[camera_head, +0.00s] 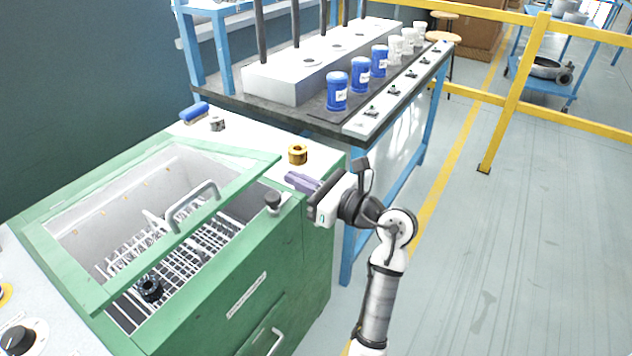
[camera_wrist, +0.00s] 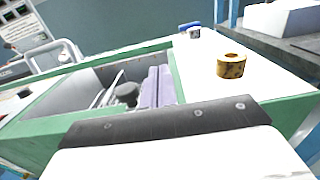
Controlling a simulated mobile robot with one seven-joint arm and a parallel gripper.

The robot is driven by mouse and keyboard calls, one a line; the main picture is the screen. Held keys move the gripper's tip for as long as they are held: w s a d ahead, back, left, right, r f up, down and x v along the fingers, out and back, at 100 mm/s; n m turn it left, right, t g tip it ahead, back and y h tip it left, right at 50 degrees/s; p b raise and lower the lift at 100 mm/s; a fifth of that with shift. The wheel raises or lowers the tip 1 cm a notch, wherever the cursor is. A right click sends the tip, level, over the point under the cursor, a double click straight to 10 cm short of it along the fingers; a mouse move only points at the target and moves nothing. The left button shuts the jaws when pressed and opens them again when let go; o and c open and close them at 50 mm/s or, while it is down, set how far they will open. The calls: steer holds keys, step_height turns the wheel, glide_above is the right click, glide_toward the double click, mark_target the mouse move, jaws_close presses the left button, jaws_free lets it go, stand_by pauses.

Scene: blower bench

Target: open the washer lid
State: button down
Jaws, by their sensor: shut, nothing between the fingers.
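The green washer (camera_head: 285,240) stands at the left in the head view. Its lid (camera_head: 130,272) is a green frame around a clear pane, with a grey handle (camera_head: 193,205). The lid's near bar crosses above the basin, and a strip of basket shows uncovered in front of it. I cannot tell whether the lid is raised or shifted back. In the wrist view the handle (camera_wrist: 55,52) is at upper left. The fingers also show in the wrist view (camera_wrist: 158,87).
A brass ring (camera_head: 297,154) and a blue brush (camera_head: 194,111) sit on the white top behind. A black ring part (camera_head: 149,288) lies in the basket (camera_head: 215,238). A bench with several blue jars (camera_head: 337,91) stands behind.

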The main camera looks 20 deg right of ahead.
steer(key=shift+p+x, duration=0.3)
steer(key=shift+x, duration=1.4)
